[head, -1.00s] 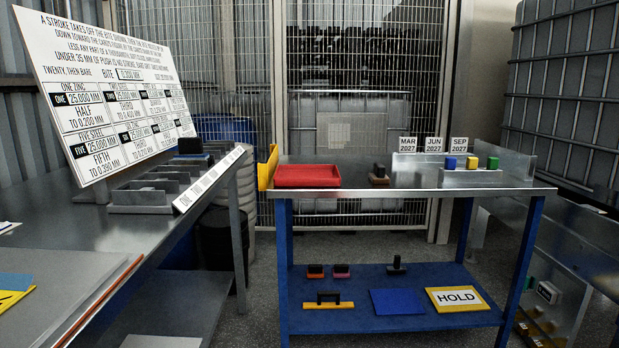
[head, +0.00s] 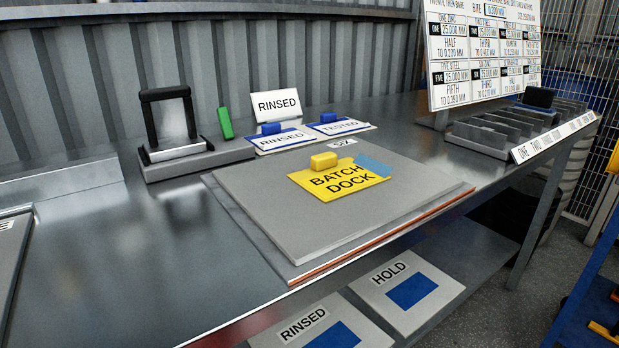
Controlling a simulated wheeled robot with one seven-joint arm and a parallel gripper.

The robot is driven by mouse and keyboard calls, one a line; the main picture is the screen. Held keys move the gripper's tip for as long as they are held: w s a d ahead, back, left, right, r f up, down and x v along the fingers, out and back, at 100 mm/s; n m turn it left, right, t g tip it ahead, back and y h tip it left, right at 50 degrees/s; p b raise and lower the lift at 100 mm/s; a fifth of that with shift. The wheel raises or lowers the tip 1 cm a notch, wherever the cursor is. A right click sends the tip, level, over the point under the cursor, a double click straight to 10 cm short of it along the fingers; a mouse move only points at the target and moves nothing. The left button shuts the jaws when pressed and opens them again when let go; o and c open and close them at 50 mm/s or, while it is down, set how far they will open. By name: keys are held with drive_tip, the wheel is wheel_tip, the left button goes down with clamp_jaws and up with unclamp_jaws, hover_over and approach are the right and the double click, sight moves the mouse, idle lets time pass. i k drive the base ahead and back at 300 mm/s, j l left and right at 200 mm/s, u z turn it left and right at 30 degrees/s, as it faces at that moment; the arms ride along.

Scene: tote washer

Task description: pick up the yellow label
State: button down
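A yellow label (head: 338,184) printed "BATCH DOCK" lies flat on a grey board (head: 270,219) on the metal bench. A small yellow block (head: 324,161) stands on its far edge. A blue piece (head: 373,167) lies against or over its right side; I cannot tell which. A small white tag reading "SIX" (head: 342,143) lies just behind it. My gripper is not in view.
Two white-and-blue cards, "RINSED" (head: 283,141) and "TESTED" (head: 341,127), each with a blue block, lie behind the board. A black-framed stand (head: 170,122) and green piece (head: 225,123) are left. Slotted racks (head: 500,137) stand right.

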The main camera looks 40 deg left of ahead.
sight(328, 179)
drive_tip(key=u, duration=0.4)
drive_tip(key=j+u, duration=0.15)
drive_tip(key=u, duration=0.6)
drive_tip(key=j+u, duration=0.1)
drive_tip(key=u, duration=0.3)
